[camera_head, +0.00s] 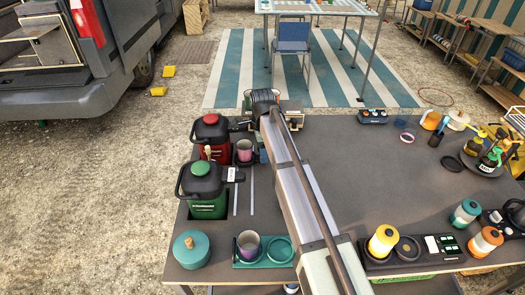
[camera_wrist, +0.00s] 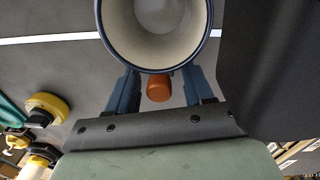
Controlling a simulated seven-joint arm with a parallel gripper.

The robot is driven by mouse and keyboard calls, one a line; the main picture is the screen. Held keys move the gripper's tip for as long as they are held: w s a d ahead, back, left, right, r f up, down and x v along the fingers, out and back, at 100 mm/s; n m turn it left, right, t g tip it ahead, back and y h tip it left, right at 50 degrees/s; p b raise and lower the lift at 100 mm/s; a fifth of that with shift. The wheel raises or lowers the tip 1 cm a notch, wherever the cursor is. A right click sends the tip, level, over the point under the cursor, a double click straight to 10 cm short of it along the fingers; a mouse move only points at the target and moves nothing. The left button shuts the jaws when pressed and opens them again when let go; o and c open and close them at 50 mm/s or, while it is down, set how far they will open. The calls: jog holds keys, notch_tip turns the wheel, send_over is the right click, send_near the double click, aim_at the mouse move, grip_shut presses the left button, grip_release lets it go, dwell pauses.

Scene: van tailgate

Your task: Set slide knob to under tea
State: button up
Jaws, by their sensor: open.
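In the wrist view my gripper (camera_wrist: 160,74) is open, its two blue fingers apart. A small rounded orange-brown knob (camera_wrist: 158,88) shows in the gap between them; I cannot tell whether either finger touches it. A large cup (camera_wrist: 118,50) with a dark blue rim and cream inside lies just beyond the fingertips and hides part of them. In the head view my arm hides most of the gripper and the knob. Two pale straight strips (camera_head: 236,196) run along the table left of my arm. No tea label is readable.
A red canister (camera_head: 212,151) and a green canister (camera_head: 207,207) stand left of the strips. A dark cup (camera_head: 244,150) stands near the red canister. The table's middle right is clear.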

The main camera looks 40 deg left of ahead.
jog(key=shift+c, duration=0.4)
grip_shut()
jog(key=shift+w+a, duration=1.35)
jog(key=shift+a, duration=0.05)
jog(key=shift+r, duration=0.1)
jog(key=shift+o, duration=0.4)
grip_release()
notch_tip(320, 180, up, 14)
jog(key=shift+w+a, duration=0.2)
jog(key=shift+a, duration=0.05)
jog(key=shift+w, duration=0.1)
